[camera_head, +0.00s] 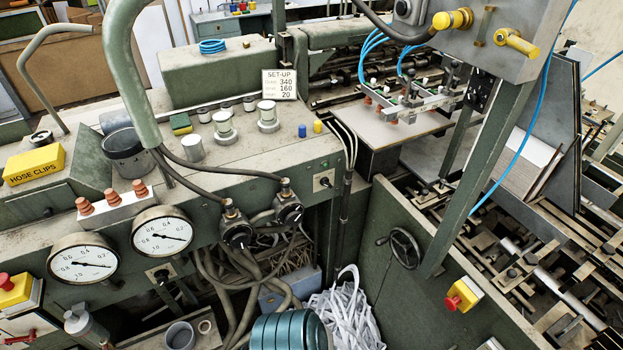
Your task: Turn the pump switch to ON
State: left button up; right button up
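No switch in view carries a readable pump label. A small switch with a black knob on a light plate (325,181) sits on the front face of the green machine, right of the hoses. A similar switch on a light plate (161,275) sits lower left, below the gauges. I cannot tell which of them is the pump switch, nor read its position. Two dark round valve knobs (237,235) and (289,212) with hoses are between them. Neither of my grippers is in view.
Two dial gauges (83,259) and (161,231) face front. Red buttons on yellow boxes are at the left (15,290) and right (463,295). A handwheel (405,248) sticks out from a green panel. Hoses, shredded strips (345,315) and a teal ribbed cylinder (290,331) crowd below.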

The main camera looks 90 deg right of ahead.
aim_at(324, 182)
jog(key=z, duration=3.1)
